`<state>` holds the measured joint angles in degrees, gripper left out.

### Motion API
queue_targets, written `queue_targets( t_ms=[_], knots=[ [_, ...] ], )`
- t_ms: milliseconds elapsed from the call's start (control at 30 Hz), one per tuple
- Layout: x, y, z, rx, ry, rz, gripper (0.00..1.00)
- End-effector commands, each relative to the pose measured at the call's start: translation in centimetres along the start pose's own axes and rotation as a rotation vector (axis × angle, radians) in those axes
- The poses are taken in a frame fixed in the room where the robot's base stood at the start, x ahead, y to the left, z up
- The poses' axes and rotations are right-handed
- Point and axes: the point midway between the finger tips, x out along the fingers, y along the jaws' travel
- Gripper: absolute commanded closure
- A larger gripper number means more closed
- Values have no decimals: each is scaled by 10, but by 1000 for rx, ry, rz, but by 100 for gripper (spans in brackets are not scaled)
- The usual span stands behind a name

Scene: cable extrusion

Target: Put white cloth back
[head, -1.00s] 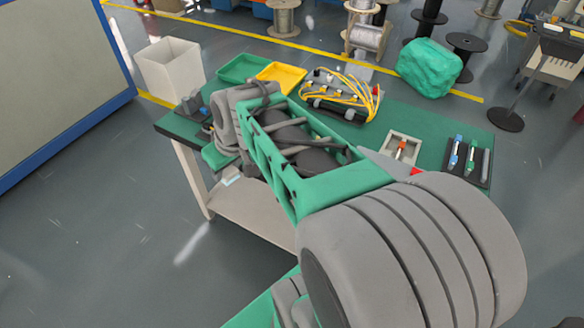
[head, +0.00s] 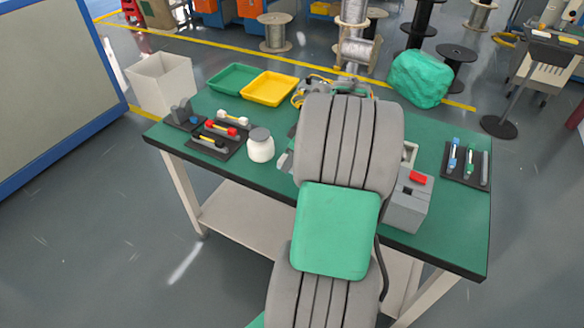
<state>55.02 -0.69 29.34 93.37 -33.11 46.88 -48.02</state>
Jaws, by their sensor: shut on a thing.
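I cannot make out a white cloth in the head view. My arm stretches up over the middle of the green-topped table (head: 240,185) and covers much of it. My gripper is hidden behind the arm, so neither its fingers nor anything in them shows. A small pale grey-green part shows at the arm's left edge, too little of it to name.
A white jar (head: 260,148) and a black tool rack (head: 218,150) stand left of my arm. Green (head: 235,78) and yellow (head: 268,90) trays and a white bin (head: 162,84) lie behind. A red-topped grey box (head: 408,205) stands right, near a marker rack (head: 468,168).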

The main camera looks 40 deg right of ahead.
Motion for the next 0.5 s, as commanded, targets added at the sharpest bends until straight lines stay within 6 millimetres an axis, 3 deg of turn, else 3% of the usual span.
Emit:
queue_targets(
  t_ms=[67,267,400,500],
  knots=[
    [15,10,0,-1,0,-1,93],
    [35,24,2,0,0,1,93],
    [56,22,12,1,-1,1,93],
    [59,23,13,-1,1,4,93]
  ],
)
